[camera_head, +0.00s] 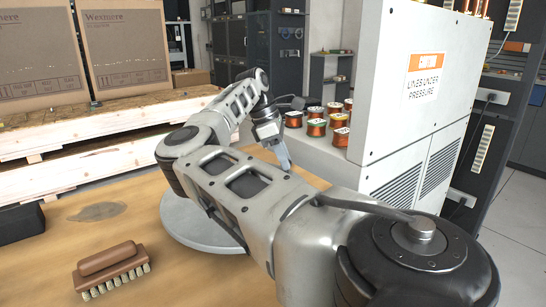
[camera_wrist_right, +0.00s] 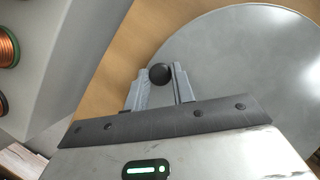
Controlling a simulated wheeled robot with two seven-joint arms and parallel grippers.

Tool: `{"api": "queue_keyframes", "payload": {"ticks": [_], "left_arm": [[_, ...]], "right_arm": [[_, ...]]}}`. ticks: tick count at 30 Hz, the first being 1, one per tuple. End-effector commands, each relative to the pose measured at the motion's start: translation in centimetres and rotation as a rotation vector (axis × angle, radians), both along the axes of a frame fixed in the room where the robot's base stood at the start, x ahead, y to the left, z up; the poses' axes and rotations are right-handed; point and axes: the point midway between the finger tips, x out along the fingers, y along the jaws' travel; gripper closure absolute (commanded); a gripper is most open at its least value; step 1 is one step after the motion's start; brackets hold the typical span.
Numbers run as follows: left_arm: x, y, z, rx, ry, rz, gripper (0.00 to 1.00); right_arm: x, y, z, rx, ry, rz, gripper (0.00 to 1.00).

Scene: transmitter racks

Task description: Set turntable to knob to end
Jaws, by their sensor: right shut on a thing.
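The turntable (camera_head: 190,222) is a round, flat grey disc on the brown tabletop, largely hidden behind my right arm in the head view. It fills much of the right side of the right wrist view (camera_wrist_right: 245,75). A round black knob (camera_wrist_right: 159,72) shows near the disc's edge. My right gripper (camera_wrist_right: 160,77) has one finger on each side of the knob and is shut on it. In the head view this gripper (camera_head: 284,160) points down beyond my forearm, and the knob is hidden there. My left gripper is not in view.
A white cabinet (camera_head: 400,100) with a warning label stands at the right, with several copper wire spools (camera_head: 316,127) beside it. A brush (camera_head: 110,268) lies at the front left, near a black block (camera_head: 20,223). Cardboard boxes (camera_head: 125,50) sit on pallets behind.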

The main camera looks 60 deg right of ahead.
Motion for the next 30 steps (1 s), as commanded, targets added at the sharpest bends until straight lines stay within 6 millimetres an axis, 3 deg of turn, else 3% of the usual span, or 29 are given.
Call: {"api": "queue_keyframes", "payload": {"ticks": [6,19,20,21,22,30], "left_arm": [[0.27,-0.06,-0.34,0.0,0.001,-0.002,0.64],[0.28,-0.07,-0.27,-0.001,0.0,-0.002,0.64],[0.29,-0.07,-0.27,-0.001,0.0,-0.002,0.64],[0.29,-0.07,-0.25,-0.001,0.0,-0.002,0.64],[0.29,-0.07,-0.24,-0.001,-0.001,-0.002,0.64],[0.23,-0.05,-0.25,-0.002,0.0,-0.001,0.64]], "right_arm": [[-1.14,-0.08,0.14,-0.007,0.003,-0.053,1.0],[-1.31,-0.05,0.18,-0.006,0.003,-0.061,1.0],[-1.3,-0.06,0.18,-0.006,0.003,-0.061,0.7],[-1.3,-0.05,0.16,-0.006,0.003,-0.06,0.58],[-1.28,-0.04,0.16,-0.006,0.003,-0.06,0.54],[-1.19,0.03,0.11,-0.002,0.001,-0.059,0.54]]}}
